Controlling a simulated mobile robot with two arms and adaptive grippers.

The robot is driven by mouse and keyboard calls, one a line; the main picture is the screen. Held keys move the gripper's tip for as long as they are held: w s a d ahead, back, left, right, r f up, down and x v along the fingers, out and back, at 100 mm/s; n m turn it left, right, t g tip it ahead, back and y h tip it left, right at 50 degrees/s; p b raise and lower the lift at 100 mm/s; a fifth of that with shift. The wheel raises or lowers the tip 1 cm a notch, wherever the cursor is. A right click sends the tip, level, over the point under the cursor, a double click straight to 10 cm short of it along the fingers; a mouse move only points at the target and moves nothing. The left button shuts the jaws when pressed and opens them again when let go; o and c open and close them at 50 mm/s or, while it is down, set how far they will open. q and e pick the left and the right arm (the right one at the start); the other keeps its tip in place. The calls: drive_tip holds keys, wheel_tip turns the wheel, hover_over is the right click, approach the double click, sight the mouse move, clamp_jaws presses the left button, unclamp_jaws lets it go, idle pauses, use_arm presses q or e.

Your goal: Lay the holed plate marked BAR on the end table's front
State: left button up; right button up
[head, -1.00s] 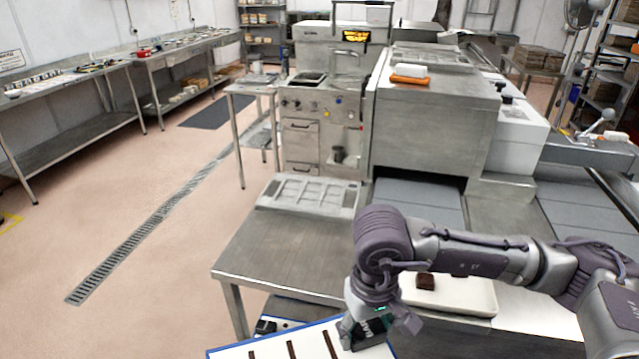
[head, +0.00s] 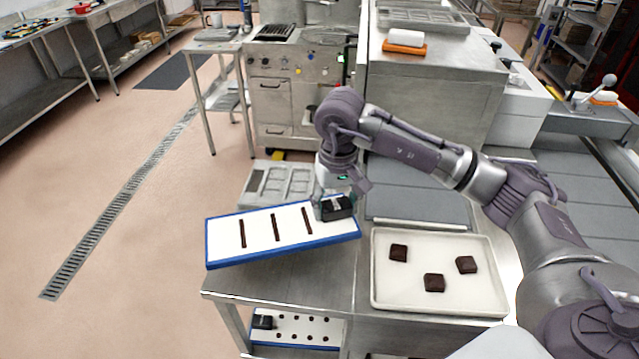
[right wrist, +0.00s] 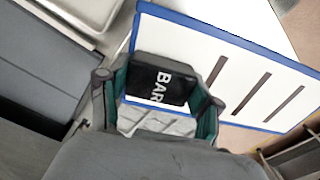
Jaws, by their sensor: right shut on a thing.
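The plate marked BAR (head: 257,240) is white with a blue rim and has three long dark slots. Its black grip block (head: 338,208) is at the right end; the white letters BAR on this block (right wrist: 150,78) show in the right wrist view. My right gripper (head: 331,198) is shut on the block, one finger on each side. The plate is over the left part of the end table's (head: 300,287) steel top, slightly turned. Whether it touches the top is hard to tell. My left gripper is not in view.
A white tray (head: 440,305) with three dark pieces stands on the table's right. A grey mould (head: 262,184) lies behind the plate. Another white plate (head: 320,338) with round holes and a black block is on the lower level. Bare steel shows along the table's front left.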

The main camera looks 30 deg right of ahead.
sight(338, 219)
drive_tip(key=shift+w+f, duration=0.15)
drive_tip(key=shift+w, duration=0.3)
drive_tip(key=shift+s+f, duration=0.15)
drive_tip(key=s+f+b, duration=0.1)
drive_tip(key=s+f, duration=0.1)
drive_tip(key=f, duration=0.1)
drive_tip(key=shift+b, duration=0.35)
drive_tip(key=shift+w+f, duration=0.25)
drive_tip(key=shift+f, duration=0.2)
drive_tip(key=shift+w+f, duration=0.2)
drive_tip(key=shift+f, duration=0.25)
drive_tip(key=shift+s+f+b, duration=0.1)
drive_tip(key=shift+f+b, duration=0.25)
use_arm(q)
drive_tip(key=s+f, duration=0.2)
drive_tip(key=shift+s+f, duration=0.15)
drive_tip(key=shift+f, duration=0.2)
use_arm(e)
drive_tip(key=shift+f, duration=0.1)
use_arm(q)
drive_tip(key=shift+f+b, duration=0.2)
drive_tip(key=shift+b, duration=0.1)
use_arm(e)
drive_tip(key=shift+f, duration=0.15)
